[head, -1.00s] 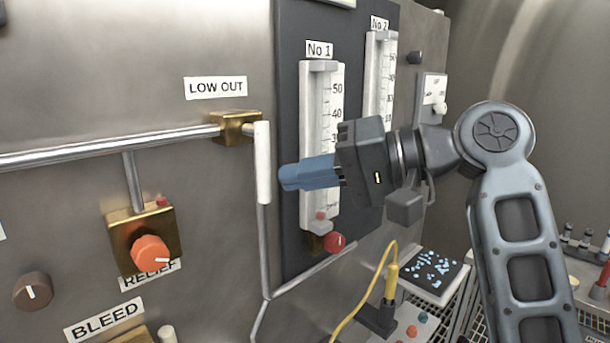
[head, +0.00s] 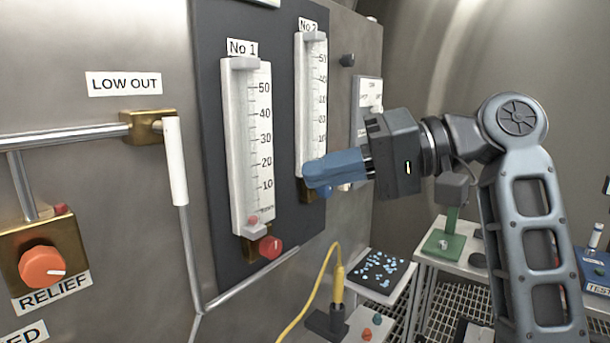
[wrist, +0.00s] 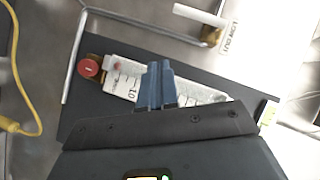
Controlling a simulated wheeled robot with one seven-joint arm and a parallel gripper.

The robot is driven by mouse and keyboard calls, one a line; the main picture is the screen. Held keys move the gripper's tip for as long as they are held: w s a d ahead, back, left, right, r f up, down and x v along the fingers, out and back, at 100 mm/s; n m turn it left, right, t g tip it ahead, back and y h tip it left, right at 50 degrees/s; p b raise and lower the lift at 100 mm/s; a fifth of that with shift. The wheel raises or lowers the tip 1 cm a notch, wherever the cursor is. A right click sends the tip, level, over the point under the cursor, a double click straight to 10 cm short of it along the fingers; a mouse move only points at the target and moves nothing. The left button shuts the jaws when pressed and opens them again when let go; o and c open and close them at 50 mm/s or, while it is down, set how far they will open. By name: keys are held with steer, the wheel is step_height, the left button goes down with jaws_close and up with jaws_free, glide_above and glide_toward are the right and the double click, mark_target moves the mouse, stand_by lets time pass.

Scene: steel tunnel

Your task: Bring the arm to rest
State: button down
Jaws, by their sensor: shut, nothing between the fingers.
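My gripper (head: 308,178) is in the middle of the head view, its blue fingers together and empty, pointing left. In the head view the fingers overlap the lower end of the No 2 flow tube (head: 312,110) and hide part of its base; I cannot tell how far off the panel they are. My arm is bent and comes up from the lower right. In the wrist view the shut fingers (wrist: 156,68) show in front of the No 1 flow tube (wrist: 120,82), with its red knob (wrist: 89,67) to the left.
The steel panel carries the LOW OUT valve with a white handle (head: 175,160) and the orange RELIEF knob (head: 43,267). A yellow cable (head: 310,292) hangs below the flow tubes. A black tray with blue bits (head: 378,267) and a green stand (head: 450,242) are at lower right.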

stand_by(0.3)
step_height(320, 180, down, 19)
steer(key=d+m+t+h, duration=0.2)
steer(key=m+t, duration=0.4)
steer(key=t, duration=0.1)
steer(key=s+d+f+m+t+h, duration=0.25)
steer(key=s+d+f, duration=0.2)
steer(key=f, duration=0.35)
steer(key=s+d+f+m+t+h, duration=0.1)
steer(key=s+d+f+t+h, duration=0.2)
steer(key=s+f, duration=0.35)
steer(key=s+d+f+n+h, duration=0.1)
steer(key=s+d+f+h, duration=0.15)
steer(key=s, duration=0.55)
steer(key=s+d+f+h, duration=0.2)
steer(key=s+d+h, duration=0.15)
steer(key=s, duration=0.55)
steer(key=s+d+r+n, duration=0.1)
steer(key=s+r+n, duration=0.1)
steer(key=s+r, duration=0.2)
steer(key=s+d+r+n+h, duration=0.1)
steer(key=s+d+r+n, duration=0.1)
steer(key=s, duration=0.7)
step_height(320, 180, up, 2)
steer(key=shift+s+r+n, duration=0.1)
steer(key=shift+s+n, duration=0.25)
steer(key=shift+n, duration=0.2)
